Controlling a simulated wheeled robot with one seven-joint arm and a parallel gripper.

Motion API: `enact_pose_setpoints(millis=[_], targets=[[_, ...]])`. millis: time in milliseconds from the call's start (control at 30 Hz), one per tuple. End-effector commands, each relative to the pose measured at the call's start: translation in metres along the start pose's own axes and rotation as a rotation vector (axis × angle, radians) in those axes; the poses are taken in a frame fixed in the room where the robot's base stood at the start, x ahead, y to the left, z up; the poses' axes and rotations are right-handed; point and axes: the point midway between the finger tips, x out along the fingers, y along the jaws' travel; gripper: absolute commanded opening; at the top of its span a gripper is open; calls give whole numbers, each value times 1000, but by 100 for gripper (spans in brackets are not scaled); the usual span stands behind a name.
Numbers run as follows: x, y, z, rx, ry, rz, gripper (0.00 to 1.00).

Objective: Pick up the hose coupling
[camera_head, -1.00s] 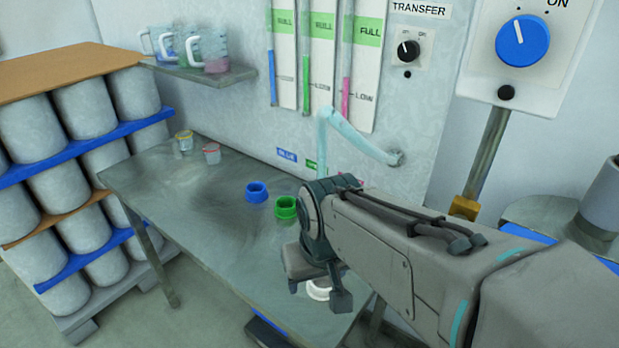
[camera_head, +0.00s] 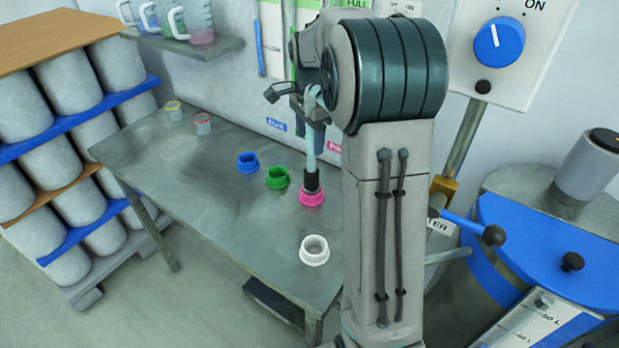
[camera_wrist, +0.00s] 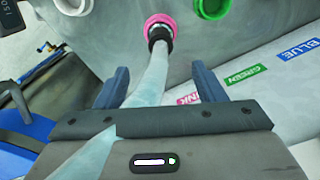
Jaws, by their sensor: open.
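The hose coupling (camera_head: 312,181) is the black end piece of a pale blue hose (camera_head: 318,145). It stands upright in the pink ring (camera_head: 311,199) on the steel table. In the wrist view the coupling (camera_wrist: 159,36) sits at the pink ring (camera_wrist: 160,22), beyond my fingertips. My gripper (camera_wrist: 160,80) is open, and the hose runs through the picture between its two fingers. In the head view my gripper (camera_head: 292,96) is above the coupling, partly hidden by my arm. Whether the fingers touch the hose cannot be told.
Blue (camera_head: 248,163), green (camera_head: 277,177) and white (camera_head: 314,250) rings stand on the table (camera_head: 200,190). Two small cups are at its far left. A blue-topped drum (camera_head: 545,240) with a black-knobbed lever (camera_head: 470,226) is at right.

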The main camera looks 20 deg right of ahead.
Motion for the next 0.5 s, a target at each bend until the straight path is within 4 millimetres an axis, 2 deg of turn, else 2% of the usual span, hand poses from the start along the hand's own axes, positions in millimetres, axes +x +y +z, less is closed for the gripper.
enact_pose_setpoints(millis=[167,400,500], targets=[[18,-3,-3,28,-3,7,63],[65,-2,-3,25,-5,9,63],[78,-3,-3,25,-3,6,63]])
